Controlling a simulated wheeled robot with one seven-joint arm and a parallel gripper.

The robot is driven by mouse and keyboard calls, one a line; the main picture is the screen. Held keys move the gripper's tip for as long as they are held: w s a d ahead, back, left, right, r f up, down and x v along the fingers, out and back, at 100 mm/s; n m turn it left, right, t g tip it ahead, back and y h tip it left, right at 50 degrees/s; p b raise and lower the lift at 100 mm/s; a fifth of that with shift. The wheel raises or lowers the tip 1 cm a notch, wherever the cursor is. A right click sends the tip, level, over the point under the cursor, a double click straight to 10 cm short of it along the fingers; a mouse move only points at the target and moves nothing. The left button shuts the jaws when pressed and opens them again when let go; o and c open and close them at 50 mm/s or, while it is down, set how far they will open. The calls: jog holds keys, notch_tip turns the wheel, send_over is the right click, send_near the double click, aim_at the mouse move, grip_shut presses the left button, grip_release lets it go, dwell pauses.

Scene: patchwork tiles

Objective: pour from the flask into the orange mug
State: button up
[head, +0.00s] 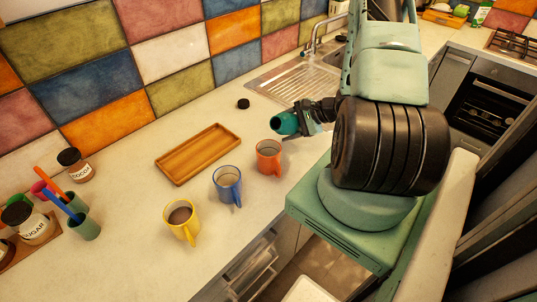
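The teal flask (285,123) is in my gripper (306,117), above and a little right of the orange mug. It lies tipped on its side, with one end toward the left. My gripper's dark fingers close around its right part, so that part is hidden. The orange mug (269,158) stands upright on the counter, apart from the flask. I cannot make out its contents or any stream from the flask.
A blue mug (227,185) and a yellow mug (180,223) with brown contents stand left of the orange mug. A wooden tray (197,153) and a black cap (243,104) lie behind. Jars, including a cocoa jar (75,165), stand far left. A sink (299,79) is behind.

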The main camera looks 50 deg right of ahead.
aim_at(288, 119)
jog(key=shift+d+r+h+p, duration=0.1)
jog(key=shift+r+h+p, duration=0.2)
jog(key=shift+r+p, duration=0.1)
jog(key=shift+d+r+n+h, duration=0.2)
jog(key=shift+n+h, duration=0.15)
jog(key=shift+h, duration=0.15)
jog(key=shift+d+r+n+h, duration=0.1)
jog(key=shift+d+n+h, duration=0.05)
jog(key=shift+n+h, duration=0.3)
jog(key=shift+a+f+h, duration=0.1)
jog(key=shift+a+h, duration=0.1)
jog(key=shift+h, duration=0.05)
jog(key=shift+a+h+b, duration=0.15)
jog(key=shift+h+b, duration=0.25)
jog(key=shift+b, duration=0.25)
jog(key=shift+r+n+g+h+b, duration=0.35)
jog(key=shift+r+n+h, duration=0.25)
jog(key=shift+r+h, duration=0.25)
dwell(3.1)
